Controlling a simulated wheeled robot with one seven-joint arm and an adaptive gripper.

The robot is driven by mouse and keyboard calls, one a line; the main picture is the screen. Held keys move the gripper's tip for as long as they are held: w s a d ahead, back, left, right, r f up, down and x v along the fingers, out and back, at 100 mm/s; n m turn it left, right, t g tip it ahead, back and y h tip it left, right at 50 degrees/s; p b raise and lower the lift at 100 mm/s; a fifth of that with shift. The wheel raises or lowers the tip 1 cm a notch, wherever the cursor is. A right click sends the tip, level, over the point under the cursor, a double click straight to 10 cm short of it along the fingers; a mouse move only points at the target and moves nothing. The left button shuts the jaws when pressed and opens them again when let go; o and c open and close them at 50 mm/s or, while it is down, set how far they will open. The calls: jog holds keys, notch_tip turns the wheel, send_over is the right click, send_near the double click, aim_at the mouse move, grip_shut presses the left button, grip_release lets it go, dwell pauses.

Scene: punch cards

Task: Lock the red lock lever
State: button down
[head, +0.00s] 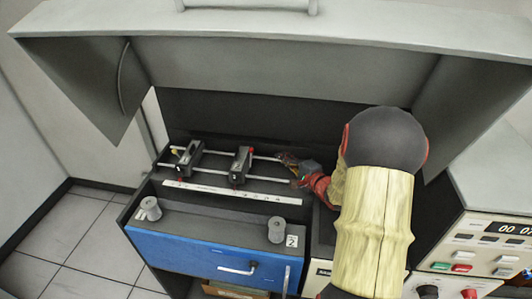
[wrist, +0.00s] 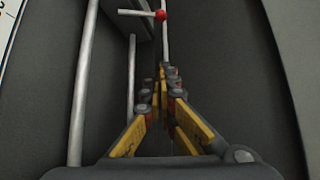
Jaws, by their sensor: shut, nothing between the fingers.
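A lever with a red ball tip (wrist: 160,15) and a pale stem shows at the top of the wrist view, beside a dark block. My gripper (wrist: 162,82) is shut and empty, with the red ball beyond its fingertips and apart from them. In the head view my gripper (head: 287,158) is over the right end of the rails, to the right of the right black block (head: 241,166). A second black block (head: 189,158) sits further left on the rails. Small red spots show near both blocks; I cannot tell which one is the lever in the wrist view.
Pale rails (wrist: 82,100) run past my gripper. In the head view, a white scale strip (head: 230,192) lies in front of the blocks. A raised grey hood (head: 290,70) overhangs from above. A blue drawer front (head: 200,252) and a button panel (head: 490,245) are nearer.

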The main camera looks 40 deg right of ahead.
jog(key=w, duration=0.3)
jog(key=w+f+b, duration=0.1)
jog(key=w, duration=0.2)
jog(key=w+b, duration=0.1)
jog(key=w, duration=0.2)
jog(key=shift+w+d+f, duration=0.1)
jog(key=shift+d+f, duration=0.2)
jog(key=shift+f, duration=0.1)
jog(key=shift+w+a, duration=0.2)
jog(key=shift+w, duration=0.1)
jog(key=shift+s+a+r+b, duration=0.15)
jog(key=shift+s+a, duration=0.05)
jog(key=shift+a, duration=0.35)
jog(key=shift+s+a+r+b, duration=0.15)
jog(key=shift+a, duration=0.45)
jog(key=shift+s+a+r+b, duration=0.15)
jog(key=shift+s+a, duration=0.05)
jog(key=shift+a, duration=0.35)
